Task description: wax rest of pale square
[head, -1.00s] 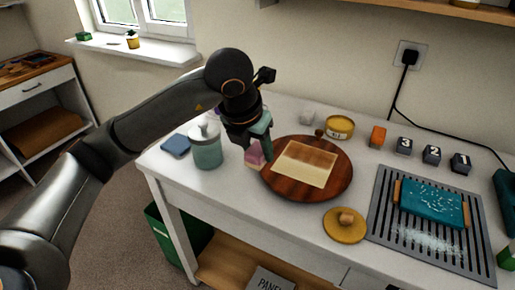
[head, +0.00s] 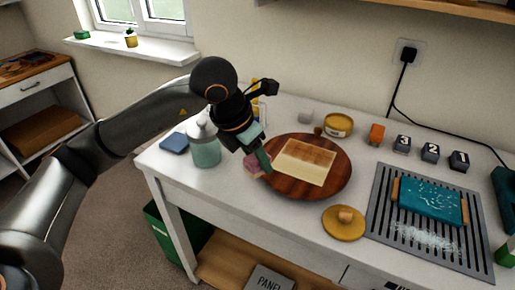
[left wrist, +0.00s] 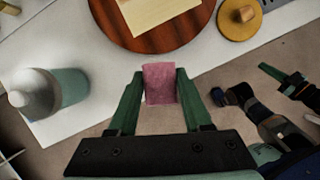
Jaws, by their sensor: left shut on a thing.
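The pale square (head: 303,169) lies on a round dark-red wooden board (head: 332,182). Its back part is brown and its front part is pale cream. In the left wrist view the pale square (left wrist: 158,10) shows only in part at the top, on the board (left wrist: 175,38). My left gripper (head: 262,165) is shut on a pink block (head: 252,163), at the left rim of the board. The pink block (left wrist: 160,85) sits between both green fingers in the left wrist view. I cannot tell whether it touches the board. My right gripper (left wrist: 285,76) seems to show at the right, its jaws unclear.
A lidded glass jar (head: 205,148) and a blue cloth (head: 174,143) stand left. A yellow tin (head: 339,125) is behind the board. A yellow lid with a knob (head: 344,223) lies in front. A slotted grey tray (head: 390,240) holds a teal block (head: 428,202) to the right.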

